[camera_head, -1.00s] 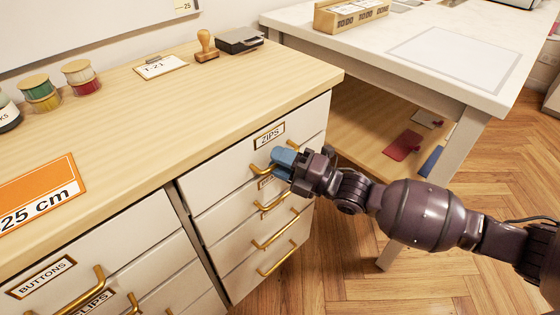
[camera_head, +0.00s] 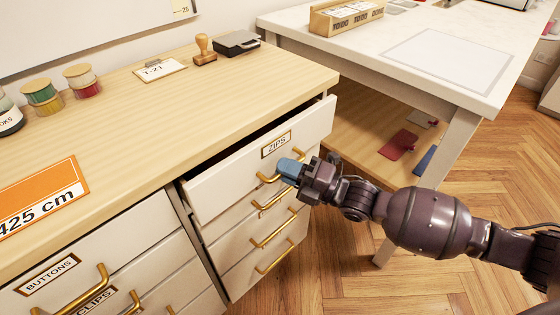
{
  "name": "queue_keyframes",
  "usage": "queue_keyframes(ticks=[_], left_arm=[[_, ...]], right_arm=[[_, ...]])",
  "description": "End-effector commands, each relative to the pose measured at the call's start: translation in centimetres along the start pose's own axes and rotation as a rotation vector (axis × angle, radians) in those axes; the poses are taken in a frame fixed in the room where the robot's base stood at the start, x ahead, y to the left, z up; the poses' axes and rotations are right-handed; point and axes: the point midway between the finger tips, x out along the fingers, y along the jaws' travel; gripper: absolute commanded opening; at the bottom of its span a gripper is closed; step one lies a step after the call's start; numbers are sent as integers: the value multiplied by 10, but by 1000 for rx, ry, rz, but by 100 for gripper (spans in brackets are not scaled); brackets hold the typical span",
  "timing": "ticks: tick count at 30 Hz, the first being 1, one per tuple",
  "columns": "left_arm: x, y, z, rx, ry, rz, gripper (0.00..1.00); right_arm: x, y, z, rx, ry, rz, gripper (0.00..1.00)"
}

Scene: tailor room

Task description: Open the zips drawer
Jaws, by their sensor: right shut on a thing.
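The zips drawer (camera_head: 228,177) is the top drawer of the right-hand stack, with a "ZIPS" label (camera_head: 276,144) on its white front. It stands partly out from under the wooden top, with a dark gap along its upper edge. My right gripper (camera_head: 288,170) is at its brass handle (camera_head: 266,179) with its blue fingertips shut on it. The fingers hide part of the handle. The inside of the drawer is mostly in shadow. My left gripper is not in view.
Closed drawers with brass handles lie below, and a "BUTTONS" drawer (camera_head: 50,277) is at left. A white table (camera_head: 400,45) stands to the right, its leg (camera_head: 447,150) near my right arm. Spools, a stamp (camera_head: 205,49) and a clipboard sit on the cabinet top (camera_head: 130,110).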

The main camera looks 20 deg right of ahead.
Motion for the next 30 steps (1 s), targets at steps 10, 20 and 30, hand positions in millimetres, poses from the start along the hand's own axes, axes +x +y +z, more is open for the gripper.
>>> queue_keyframes(ticks=[10,20,30], left_arm=[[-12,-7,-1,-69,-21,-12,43],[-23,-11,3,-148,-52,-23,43],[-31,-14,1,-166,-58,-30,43]], right_arm=[[-71,22,-29,-6,-3,3,0],[-146,36,-60,-5,-3,3,0],[-207,46,-86,-3,-2,2,0]])
